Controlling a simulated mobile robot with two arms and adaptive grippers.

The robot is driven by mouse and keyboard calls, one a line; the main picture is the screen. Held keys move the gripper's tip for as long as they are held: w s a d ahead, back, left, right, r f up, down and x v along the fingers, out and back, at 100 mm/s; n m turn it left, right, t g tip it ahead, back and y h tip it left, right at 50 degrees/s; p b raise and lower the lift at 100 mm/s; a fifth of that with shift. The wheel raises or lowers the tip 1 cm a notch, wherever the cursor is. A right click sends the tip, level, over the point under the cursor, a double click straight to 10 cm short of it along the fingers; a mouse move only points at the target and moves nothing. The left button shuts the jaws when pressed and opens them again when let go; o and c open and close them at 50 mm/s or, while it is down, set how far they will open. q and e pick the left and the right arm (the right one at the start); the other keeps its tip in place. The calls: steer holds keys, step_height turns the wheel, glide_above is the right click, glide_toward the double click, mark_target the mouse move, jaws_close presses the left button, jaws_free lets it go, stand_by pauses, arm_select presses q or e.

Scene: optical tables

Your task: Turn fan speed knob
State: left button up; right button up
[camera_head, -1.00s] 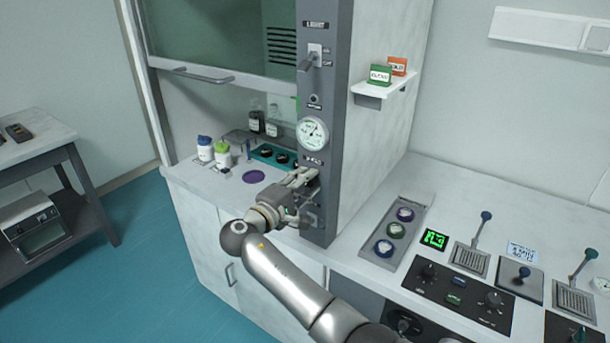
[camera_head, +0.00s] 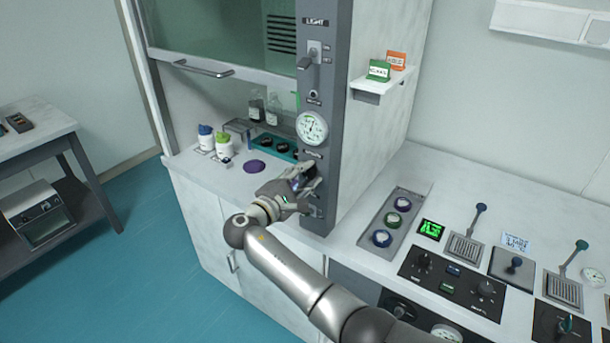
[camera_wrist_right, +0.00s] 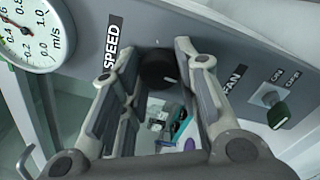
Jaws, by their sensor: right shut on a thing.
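The fan speed knob (camera_wrist_right: 158,68) is round and black with a pale pointer mark. In the right wrist view it sits on the grey panel between the SPEED label (camera_wrist_right: 111,43) and the FAN label (camera_wrist_right: 234,79). My right gripper (camera_head: 310,178) is at the front post of the fume hood, below the round gauge (camera_head: 312,128). In the right wrist view its fingers (camera_wrist_right: 158,62) are on either side of the knob, shut on it. In the head view the gripper hides the knob. My left gripper is not in view.
A toggle switch with a green tip (camera_wrist_right: 277,113) is beside the FAN label. A lever switch (camera_head: 309,62) is higher on the post. Bottles (camera_head: 206,138) and a purple disc (camera_head: 254,166) stand inside the hood. A bench with control panels (camera_head: 455,283) is at right.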

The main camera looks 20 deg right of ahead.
steer(key=shift+f, duration=0.1)
steer(key=o, duration=1)
steer(key=shift+a, duration=0.1)
steer(key=v, duration=0.7)
steer(key=shift+s+a, duration=0.15)
steer(key=shift+a, duration=0.05)
